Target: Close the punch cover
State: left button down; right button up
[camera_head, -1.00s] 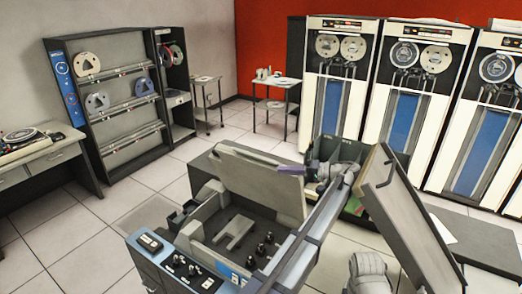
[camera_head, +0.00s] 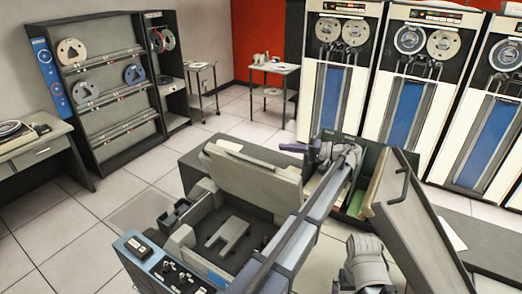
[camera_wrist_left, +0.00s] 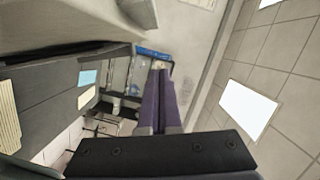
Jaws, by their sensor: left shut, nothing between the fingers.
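The punch machine (camera_head: 150,262) stands in the middle of the head view, its inside exposed. A grey cover panel (camera_head: 250,182) stands raised and leaning back at its rear. A second long panel (camera_head: 408,225) with a thin handle stands tilted on the right. My left gripper (camera_head: 284,147) is shut and empty, its purple fingers pointing left. In the picture, the fingertips are just above the raised panel's upper right corner; I cannot tell whether they touch it. The fingers (camera_wrist_left: 160,100) also show together in the left wrist view. My right gripper is not in view.
Open dark bins with cards (camera_head: 372,160) stand behind the wrist. Tape cabinets (camera_head: 425,90) line the back right, and a reel rack (camera_head: 105,90) stands at the left. A small table (camera_head: 274,68) is at the back. Tiled floor is clear at the left.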

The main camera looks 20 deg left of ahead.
pick_arm(q)
jog(key=s+a, duration=0.1)
jog(key=a, duration=0.2)
jog(key=s+a+f+b, duration=0.1)
jog(key=a, duration=0.2)
jog(key=s+a+f+b, duration=0.1)
jog(key=a, duration=0.3)
jog(key=shift+s+a, duration=0.1)
jog(key=shift+s, duration=0.15)
jog(key=shift+s+f, duration=0.15)
jog(key=shift+s, duration=0.4)
